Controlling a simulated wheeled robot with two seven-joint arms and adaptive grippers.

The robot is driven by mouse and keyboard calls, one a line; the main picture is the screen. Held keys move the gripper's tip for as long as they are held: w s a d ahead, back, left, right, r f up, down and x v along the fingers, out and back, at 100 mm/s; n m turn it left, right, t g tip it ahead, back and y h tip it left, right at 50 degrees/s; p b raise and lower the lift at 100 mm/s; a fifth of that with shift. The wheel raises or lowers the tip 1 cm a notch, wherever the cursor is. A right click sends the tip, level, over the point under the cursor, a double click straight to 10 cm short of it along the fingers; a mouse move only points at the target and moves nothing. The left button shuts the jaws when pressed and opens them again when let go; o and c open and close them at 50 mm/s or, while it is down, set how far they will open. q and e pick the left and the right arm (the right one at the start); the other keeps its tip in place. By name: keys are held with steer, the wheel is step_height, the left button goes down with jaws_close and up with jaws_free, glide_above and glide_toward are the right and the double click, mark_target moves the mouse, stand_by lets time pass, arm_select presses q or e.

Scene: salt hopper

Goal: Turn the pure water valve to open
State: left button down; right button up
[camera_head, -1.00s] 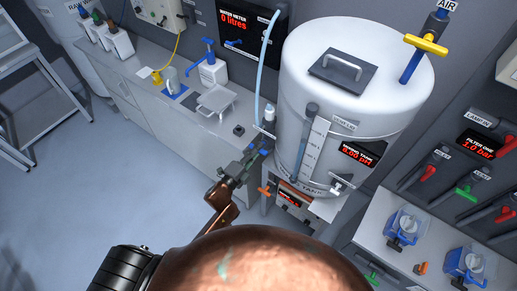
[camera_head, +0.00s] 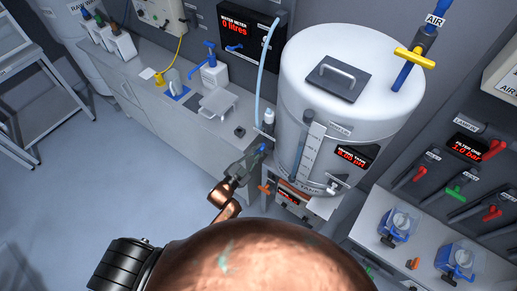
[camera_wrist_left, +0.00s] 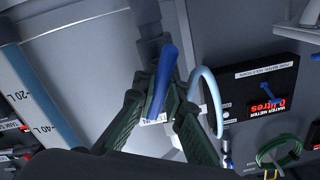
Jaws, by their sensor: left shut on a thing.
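A blue valve handle (camera_wrist_left: 163,80) stands between the fingers of my left gripper (camera_wrist_left: 166,90) in the left wrist view, and the fingers are shut on it. A white label behind the handle is mostly hidden. In the head view my left gripper (camera_head: 252,159) is at the left side of the white mixing tank (camera_head: 300,90), with the blue handle tip (camera_head: 262,147) showing at its fingers. Which valve this is cannot be read. Another blue handle (camera_head: 233,47) is on the water meter panel (camera_head: 258,25). My right gripper is not in view.
A pale blue hose (camera_head: 266,70) runs down beside the tank, close to my left gripper. An orange valve handle (camera_head: 265,189) is just below it. A grey counter (camera_head: 150,92) with bottles runs along the left wall.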

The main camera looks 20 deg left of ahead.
arm_select(q)
steer(key=n+p, duration=0.1)
steer(key=n, duration=0.2)
steer(key=shift+n+p, duration=0.6)
steer(key=shift+n, duration=0.6)
steer(key=c, duration=2)
jaws_free()
steer(key=shift+o, duration=0.2)
steer(key=v, duration=1.2)
